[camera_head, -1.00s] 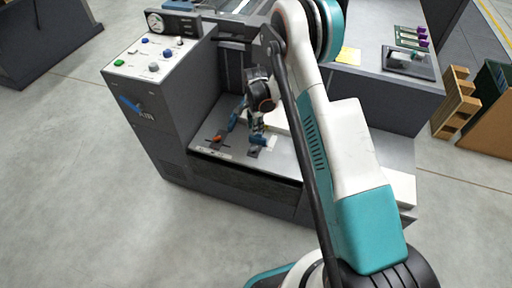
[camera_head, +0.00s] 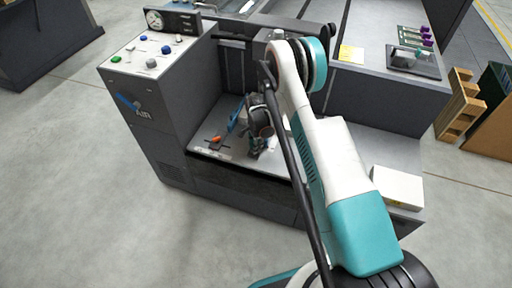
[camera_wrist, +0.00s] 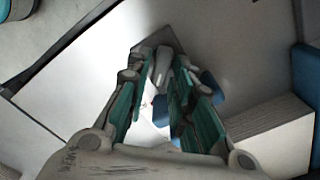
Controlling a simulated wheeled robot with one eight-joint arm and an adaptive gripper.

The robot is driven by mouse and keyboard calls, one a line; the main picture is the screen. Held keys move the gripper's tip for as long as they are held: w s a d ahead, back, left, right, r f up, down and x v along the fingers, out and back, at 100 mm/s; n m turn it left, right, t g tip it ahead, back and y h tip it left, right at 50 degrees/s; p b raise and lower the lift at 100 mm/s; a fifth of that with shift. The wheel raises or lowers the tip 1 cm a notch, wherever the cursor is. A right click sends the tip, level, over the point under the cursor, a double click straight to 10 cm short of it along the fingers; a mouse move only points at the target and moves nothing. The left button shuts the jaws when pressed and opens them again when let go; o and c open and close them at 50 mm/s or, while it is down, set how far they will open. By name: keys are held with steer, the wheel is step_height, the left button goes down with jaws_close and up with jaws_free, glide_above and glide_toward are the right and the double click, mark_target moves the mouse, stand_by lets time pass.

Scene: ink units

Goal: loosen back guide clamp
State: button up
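My gripper (camera_head: 257,150) is low over the light bed of the machine, near its front edge. In the wrist view my gripper (camera_wrist: 163,68) is open, with a finger on each side of a grey clamp lever (camera_wrist: 164,64). The lever stands on a dark plate (camera_wrist: 155,38) between the fingertips. I cannot tell whether the fingers touch it. In the head view, another clamp with an orange handle (camera_head: 216,139) lies left of my gripper, near a blue guide (camera_head: 237,115). My arm and gripper hide most of the clamp at the fingers in the head view.
A control panel (camera_head: 150,50) with knobs and a gauge stands left of the bed. A white stack (camera_head: 398,187) lies at the bed's right; a pale stack (camera_wrist: 270,130) is close to the right finger in the wrist view. Dark walls enclose the bed behind and at left.

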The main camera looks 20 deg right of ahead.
steer(key=shift+c, duration=0.3)
jaws_close()
steer(key=shift+n, duration=0.4)
steer(key=n, duration=0.3)
steer(key=shift+w+n, duration=0.15)
steer(key=shift+n, duration=0.25)
steer(key=n, duration=0.3)
steer(key=shift+w+a+n, duration=0.1)
steer(key=shift+a+n, duration=0.05)
steer(key=shift+n, duration=0.15)
steer(key=n, duration=0.5)
steer(key=shift+a, duration=0.15)
steer(key=n, duration=0.4)
steer(key=shift+w+a, duration=0.1)
steer(key=shift+a, duration=0.05)
steer(key=shift+n, duration=0.5)
